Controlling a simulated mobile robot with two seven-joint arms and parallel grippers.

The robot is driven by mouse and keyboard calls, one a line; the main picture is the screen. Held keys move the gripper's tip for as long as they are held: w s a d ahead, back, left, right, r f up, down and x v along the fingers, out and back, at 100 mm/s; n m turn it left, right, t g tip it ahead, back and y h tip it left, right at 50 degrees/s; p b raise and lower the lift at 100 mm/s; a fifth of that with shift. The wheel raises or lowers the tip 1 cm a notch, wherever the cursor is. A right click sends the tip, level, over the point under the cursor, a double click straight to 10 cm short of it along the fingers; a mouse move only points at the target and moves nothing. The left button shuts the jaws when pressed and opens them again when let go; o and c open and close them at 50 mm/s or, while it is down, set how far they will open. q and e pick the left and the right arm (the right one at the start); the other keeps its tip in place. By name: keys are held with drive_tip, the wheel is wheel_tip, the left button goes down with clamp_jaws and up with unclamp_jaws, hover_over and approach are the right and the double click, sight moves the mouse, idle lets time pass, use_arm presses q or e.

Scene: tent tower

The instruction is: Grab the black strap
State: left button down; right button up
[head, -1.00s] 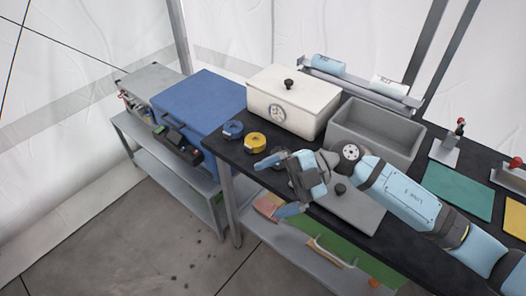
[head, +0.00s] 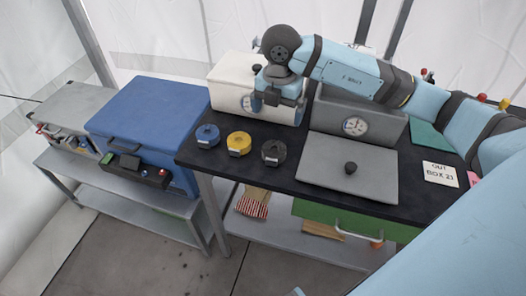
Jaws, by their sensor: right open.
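The black strap (head: 273,152) is a small dark roll near the front edge of the black table. It is at the right end of a row with a yellow strap roll (head: 239,144) and a blue strap roll (head: 207,136). My right gripper (head: 278,106) is open and points down, in front of the white box. It is behind and above the black strap in the picture, apart from it and empty. My left gripper is not in view.
A white lidded box (head: 228,88) and a grey box (head: 357,122) with a dial stand behind. A grey lid (head: 340,178) with a black knob lies right of the strap. A blue case (head: 150,115) stands on the left bench.

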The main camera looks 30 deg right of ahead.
hover_over(275, 147)
drive_tip(key=f, duration=0.7)
drive_tip(key=shift+s+d+f, duration=0.15)
drive_tip(key=shift+s+d, duration=0.05)
drive_tip(key=shift+w+a+f, duration=0.1)
drive_tip(key=shift+f, duration=1.5)
drive_tip(key=shift+w+a+f, duration=0.1)
drive_tip(key=shift+f, duration=1.45)
drive_tip(key=c, duration=1)
